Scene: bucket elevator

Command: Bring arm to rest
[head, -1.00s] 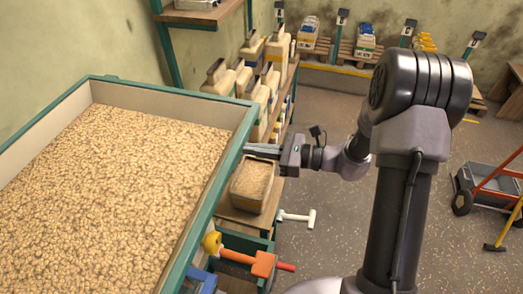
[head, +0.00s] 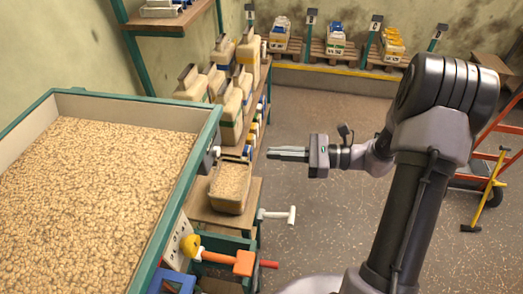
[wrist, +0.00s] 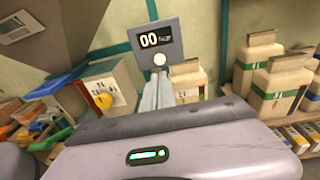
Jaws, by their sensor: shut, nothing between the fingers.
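My gripper (head: 276,153) is at the centre of the head view, at the end of my arm. Its fingers point left, lie together and hold nothing. It is in open air to the right of the small container of pellets (head: 231,186), apart from it. In the wrist view the closed fingers (wrist: 157,91) point away from the camera, in front of a grey panel (wrist: 160,47) with a display reading 00.
A large green-rimmed bin (head: 208,128) of tan pellets fills the left. Tan jugs (head: 247,58) stand on a shelf behind. An orange-handled lever (head: 243,262) and a white T-handle (head: 277,214) stick out below. A red cart (head: 501,128) stands at right. Open floor lies behind my gripper.

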